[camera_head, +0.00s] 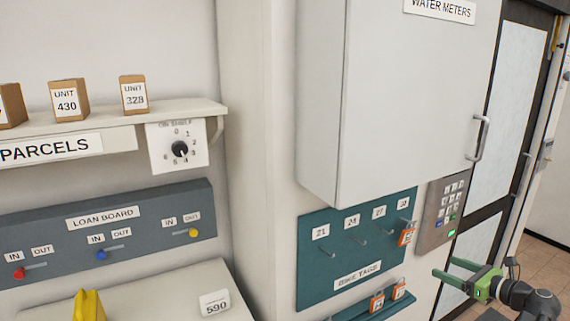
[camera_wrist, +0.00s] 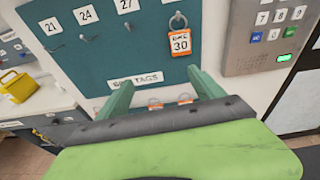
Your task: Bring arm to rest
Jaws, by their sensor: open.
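My gripper (camera_head: 458,275) has green fingers and sits at the lower right of the head view, in front of the wall by the keypad. In the wrist view my gripper (camera_wrist: 163,90) has its two fingers spread apart with nothing between them. It points at the teal bike tags board (camera_head: 313,286), which also shows in the wrist view (camera_wrist: 95,70). An orange tag marked 30 (camera_wrist: 180,43) hangs on the board's rightmost hook, and it shows in the head view (camera_head: 407,235). My gripper is apart from this tag.
A keypad (camera_head: 441,214) with a lit green key is right of the board. The grey water meters cabinet (camera_head: 400,95) juts out above. Two orange tags (camera_head: 377,301) (camera_head: 399,291) rest on a ledge below. A yellow object (camera_head: 88,306) stands on the left counter. A door is at right.

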